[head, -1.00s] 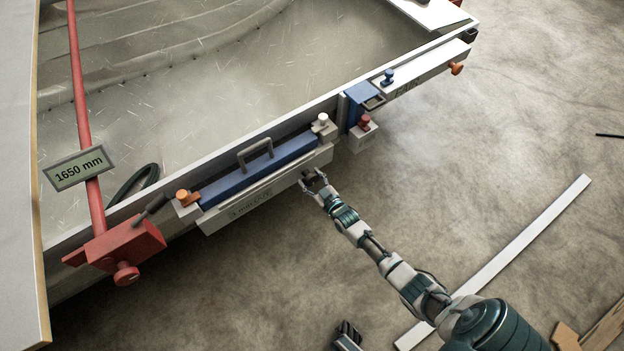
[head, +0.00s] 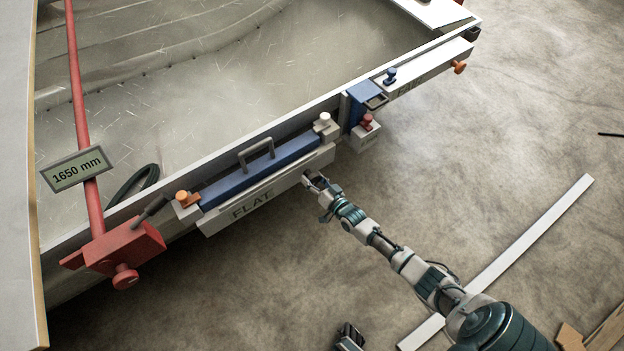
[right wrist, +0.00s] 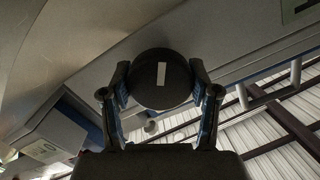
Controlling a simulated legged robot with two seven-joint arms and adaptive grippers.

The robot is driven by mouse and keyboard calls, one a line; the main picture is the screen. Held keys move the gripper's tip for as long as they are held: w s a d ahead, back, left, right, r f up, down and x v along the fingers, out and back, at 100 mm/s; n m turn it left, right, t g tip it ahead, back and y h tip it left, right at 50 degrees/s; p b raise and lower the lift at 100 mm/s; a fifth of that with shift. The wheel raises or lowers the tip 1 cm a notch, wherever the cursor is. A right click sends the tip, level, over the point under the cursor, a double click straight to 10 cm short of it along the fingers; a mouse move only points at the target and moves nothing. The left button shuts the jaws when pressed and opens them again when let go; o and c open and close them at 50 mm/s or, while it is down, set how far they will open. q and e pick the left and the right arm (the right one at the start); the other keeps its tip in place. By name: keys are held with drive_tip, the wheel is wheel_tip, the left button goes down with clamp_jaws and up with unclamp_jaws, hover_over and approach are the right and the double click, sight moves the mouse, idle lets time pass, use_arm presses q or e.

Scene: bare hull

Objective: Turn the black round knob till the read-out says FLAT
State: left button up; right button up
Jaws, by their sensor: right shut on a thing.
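The black round knob (right wrist: 161,80) shows in the right wrist view as a dark disc with a pale stripe on its face. My right gripper (right wrist: 160,97) is shut on it, one finger on each side. In the head view my right gripper (head: 314,184) is at the front face of the white box under the blue bar, and it hides most of the knob. The read-out (head: 252,205) on that face says FLAT in dark letters. My left gripper (head: 349,332) seems to show only in part at the bottom edge; its jaws cannot be made out.
A blue bar (head: 262,168) with a grey handle lies along the hull edge above the box. A red clamp (head: 125,245) with a round knob stands at the left, near a 1650 mm display (head: 77,169). A white strip (head: 530,235) lies on the floor at right.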

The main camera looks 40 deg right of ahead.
drive_tip(key=shift+s+f, duration=0.2)
drive_tip(key=shift+f, duration=0.35)
drive_tip(key=o, duration=1.2)
drive_tip(key=shift+c, duration=0.2)
drive_tip(key=shift+w+r, duration=0.1)
drive_tip(key=shift+r, duration=0.1)
drive_tip(key=shift+s, duration=0.25)
drive_tip(key=s, duration=1.1)
drive_tip(key=shift+s+a+r, duration=0.2)
drive_tip(key=shift+a+r, duration=0.25)
